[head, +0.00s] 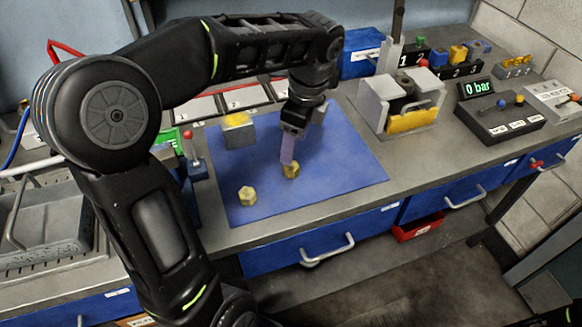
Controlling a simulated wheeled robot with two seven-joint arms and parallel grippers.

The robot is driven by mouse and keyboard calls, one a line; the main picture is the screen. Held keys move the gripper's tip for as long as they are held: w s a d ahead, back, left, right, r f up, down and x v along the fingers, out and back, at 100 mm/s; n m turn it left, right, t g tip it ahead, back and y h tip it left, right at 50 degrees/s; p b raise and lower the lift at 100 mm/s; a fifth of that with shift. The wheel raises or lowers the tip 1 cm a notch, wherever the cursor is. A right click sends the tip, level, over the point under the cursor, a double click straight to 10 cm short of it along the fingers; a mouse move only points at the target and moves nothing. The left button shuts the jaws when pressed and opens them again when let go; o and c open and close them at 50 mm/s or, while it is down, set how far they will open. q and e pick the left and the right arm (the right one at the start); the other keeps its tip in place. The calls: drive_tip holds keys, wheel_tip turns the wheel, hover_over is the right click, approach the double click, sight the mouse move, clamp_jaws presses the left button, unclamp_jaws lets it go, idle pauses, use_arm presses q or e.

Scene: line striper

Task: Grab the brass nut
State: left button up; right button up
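A brass hex nut (247,196) lies on the blue mat (340,172) near its front left. A second small brass piece (291,170), which also looks like a nut, is farther right on the mat. My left gripper (289,164) points down directly at this second piece, its fingertips touching or just above it. The fingers overlap in this view, so I cannot see whether they are open or closed on it. My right gripper is out of view.
A grey block with a yellow top (238,131) stands at the mat's back left. A red-knobbed lever (189,150) stands left of the mat. A grey fixture with a yellow front (405,105) and a control box (499,117) are to the right. The mat's right side is clear.

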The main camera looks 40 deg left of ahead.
sight(292, 166)
use_arm(q)
drive_tip(key=shift+a+f, duration=0.1)
drive_tip(key=shift+f, duration=0.7)
drive_tip(key=shift+s+a+f+p, duration=0.1)
drive_tip(key=shift+f+p, duration=0.1)
drive_tip(key=shift+f, duration=1.15)
drive_tip(key=shift+a+f+p, duration=0.1)
drive_tip(key=shift+f+p, duration=0.05)
drive_tip(key=shift+f, duration=1.15)
drive_tip(key=shift+d, duration=0.1)
clamp_jaws()
